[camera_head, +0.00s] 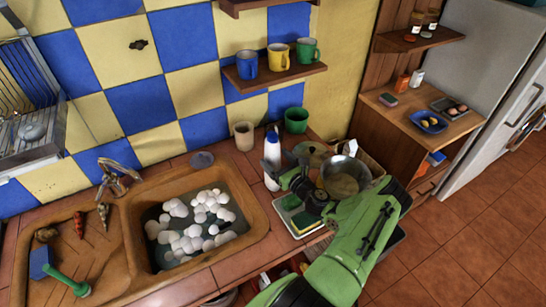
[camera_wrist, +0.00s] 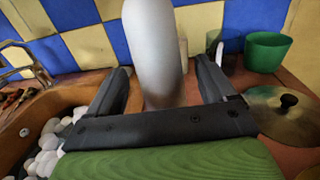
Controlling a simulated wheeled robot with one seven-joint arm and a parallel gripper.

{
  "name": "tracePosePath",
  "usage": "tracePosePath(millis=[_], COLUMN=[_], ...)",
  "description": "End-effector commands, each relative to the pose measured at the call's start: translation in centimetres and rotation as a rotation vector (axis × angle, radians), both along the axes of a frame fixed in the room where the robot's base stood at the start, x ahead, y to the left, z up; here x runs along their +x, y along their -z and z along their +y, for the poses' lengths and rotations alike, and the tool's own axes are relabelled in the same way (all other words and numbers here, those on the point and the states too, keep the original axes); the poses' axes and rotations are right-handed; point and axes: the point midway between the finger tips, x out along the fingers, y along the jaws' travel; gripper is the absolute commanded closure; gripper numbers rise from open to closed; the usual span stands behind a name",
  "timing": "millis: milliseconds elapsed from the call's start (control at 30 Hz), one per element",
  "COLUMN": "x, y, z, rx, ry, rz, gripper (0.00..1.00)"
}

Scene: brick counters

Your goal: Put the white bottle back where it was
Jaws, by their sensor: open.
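The white bottle (camera_head: 271,160) stands upright on the tiled counter, just right of the sink, with a dark blue top. In the wrist view the bottle (camera_wrist: 155,50) stands between the two open fingers of my gripper (camera_wrist: 160,88), with a gap visible on each side. In the head view my gripper (camera_head: 278,170) is at the bottle from the right, and the bottle's lower right side is partly covered by it.
The sink (camera_head: 255,232) with white foam is left of the bottle. A green pot (camera_head: 296,120) and a beige cup (camera_head: 244,136) stand behind. A metal bowl (camera_head: 345,176), a tray with sponges (camera_head: 303,222) and a lid (camera_wrist: 285,122) crowd the right side.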

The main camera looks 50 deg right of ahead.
Motion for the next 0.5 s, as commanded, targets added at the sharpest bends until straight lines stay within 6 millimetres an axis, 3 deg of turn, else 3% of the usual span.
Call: tracePosePath(millis=[100,300,500], x=[-3.5,-8.0,-9.6], y=[0.3,0.3,0.2], z=[0.6,1.6,2.0], rx=[0.006,0.002,0.001], ry=[0.005,0.003,0.002], rz=[0.001,0.001,-0.002], gripper=[0.16,0.16,0.16])
